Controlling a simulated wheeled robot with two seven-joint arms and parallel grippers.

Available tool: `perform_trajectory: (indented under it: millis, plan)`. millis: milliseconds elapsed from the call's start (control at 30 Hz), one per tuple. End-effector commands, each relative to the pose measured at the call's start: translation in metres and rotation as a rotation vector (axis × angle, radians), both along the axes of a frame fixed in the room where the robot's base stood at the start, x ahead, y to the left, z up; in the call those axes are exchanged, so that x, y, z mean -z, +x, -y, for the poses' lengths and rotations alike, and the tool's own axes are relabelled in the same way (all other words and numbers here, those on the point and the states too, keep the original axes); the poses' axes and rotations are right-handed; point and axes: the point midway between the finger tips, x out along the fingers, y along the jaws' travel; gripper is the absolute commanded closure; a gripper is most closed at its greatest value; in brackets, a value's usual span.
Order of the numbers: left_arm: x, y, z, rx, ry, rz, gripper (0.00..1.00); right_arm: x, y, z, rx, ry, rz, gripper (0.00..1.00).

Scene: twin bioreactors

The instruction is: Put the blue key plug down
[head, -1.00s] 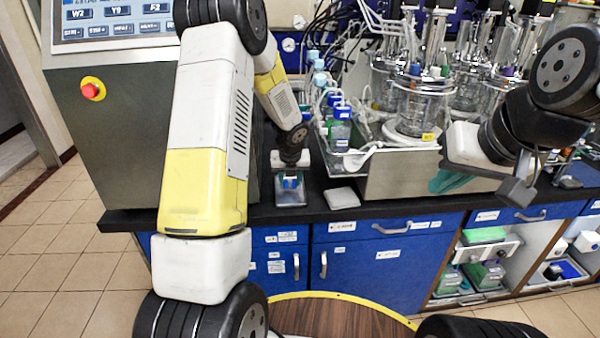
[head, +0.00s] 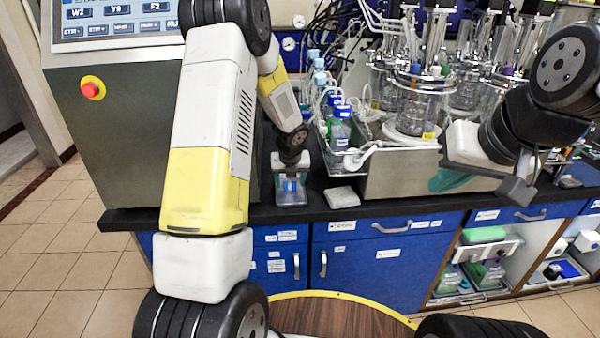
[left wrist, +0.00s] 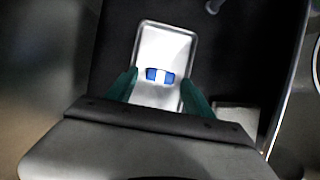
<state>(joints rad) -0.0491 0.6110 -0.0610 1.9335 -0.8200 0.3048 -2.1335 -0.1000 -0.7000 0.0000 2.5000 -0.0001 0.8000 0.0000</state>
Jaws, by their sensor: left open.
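The blue key plug (head: 291,185) shows as a small blue piece with a pale middle. In the left wrist view the blue key plug (left wrist: 160,76) is over the shiny metal tray (left wrist: 165,33), away from its rim; I cannot tell its exact height. My left gripper (head: 290,177) is above the tray (head: 291,201) on the black bench. In the left wrist view its two green fingers (left wrist: 159,78) are apart, one on each side of the plug, with gaps showing. My right gripper (head: 450,180) is far to the right, before the glass vessels; its jaw gap is hidden.
A pale flat square (head: 342,197) lies on the bench right of the tray. Blue-capped bottles (head: 341,130) stand behind it. A grey cabinet (head: 140,130) is close on the left. Glass reactor vessels (head: 418,105) stand at the back right.

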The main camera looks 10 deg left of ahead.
Motion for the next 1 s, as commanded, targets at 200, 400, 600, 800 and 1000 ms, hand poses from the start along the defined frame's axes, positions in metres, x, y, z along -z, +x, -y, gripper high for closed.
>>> perform_trajectory:
  millis: [200, 400, 600, 800, 1000]
  plan:
    - [-0.037, -0.014, 0.003, -0.002, -0.002, 0.005, 0.39, 0.000, 0.000, 0.000, 0.000, 0.000, 0.000, 1.00]
    - [-0.077, -0.030, 0.008, -0.002, -0.001, 0.004, 0.39, 0.000, 0.000, 0.000, 0.000, 0.000, 0.000, 1.00]
    - [-0.103, -0.040, 0.011, 0.000, 0.001, 0.002, 0.39, 0.000, 0.000, 0.000, 0.000, 0.000, 0.000, 1.00]
    - [-0.128, -0.055, 0.010, -0.121, -0.047, 0.025, 0.39, 0.000, 0.000, 0.000, 0.000, 0.000, 0.000, 1.00]
    - [-0.186, -0.108, 0.006, -0.645, -0.283, 0.109, 0.39, 0.000, 0.000, 0.000, 0.000, 0.000, 0.000, 1.00]
